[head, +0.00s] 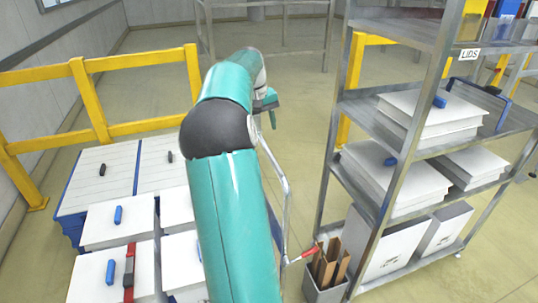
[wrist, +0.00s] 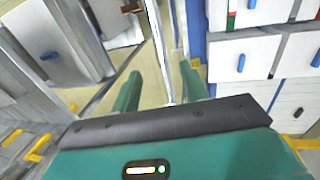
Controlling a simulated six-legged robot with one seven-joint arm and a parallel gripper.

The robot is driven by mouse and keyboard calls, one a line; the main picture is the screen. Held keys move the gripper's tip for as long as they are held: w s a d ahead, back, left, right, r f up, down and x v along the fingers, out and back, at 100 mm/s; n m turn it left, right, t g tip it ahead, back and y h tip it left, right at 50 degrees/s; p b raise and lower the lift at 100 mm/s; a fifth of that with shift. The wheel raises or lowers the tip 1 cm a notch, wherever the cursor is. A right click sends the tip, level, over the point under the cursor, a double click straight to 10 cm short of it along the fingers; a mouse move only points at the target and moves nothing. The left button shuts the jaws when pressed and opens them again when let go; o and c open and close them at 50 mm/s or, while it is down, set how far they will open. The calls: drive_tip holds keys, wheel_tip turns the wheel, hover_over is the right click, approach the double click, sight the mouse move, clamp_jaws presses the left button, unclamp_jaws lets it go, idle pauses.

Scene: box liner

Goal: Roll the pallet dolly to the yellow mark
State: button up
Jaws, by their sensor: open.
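My gripper (head: 268,102) is at the far end of my teal arm in the head view, mostly hidden. In the wrist view its two teal fingers (wrist: 161,88) are apart. A thin silver bar (wrist: 158,45) shows between or just beyond them; I cannot tell whether it touches. In the head view a bent metal handle (head: 284,185) rises right of my arm, apparently the dolly's. White boxes with blue grips (head: 118,222) are stacked at the left; they also show in the wrist view (wrist: 240,55). The dolly's deck is hidden. I cannot make out a yellow floor mark.
A metal shelf rack (head: 355,115) with white boxes stands close on the right. A grey bin (head: 325,290) with brown pieces sits at its foot. A yellow railing (head: 90,95) runs behind the boxes at the left. Floor (head: 300,90) beyond my arm is open.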

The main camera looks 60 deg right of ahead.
sight(272, 158)
drive_tip(key=f, duration=0.4)
drive_tip(key=s+d+f, duration=0.1)
drive_tip(key=f, duration=0.3)
drive_tip(key=s+d+f, duration=0.1)
drive_tip(key=f, duration=0.3)
drive_tip(key=shift+f, duration=0.3)
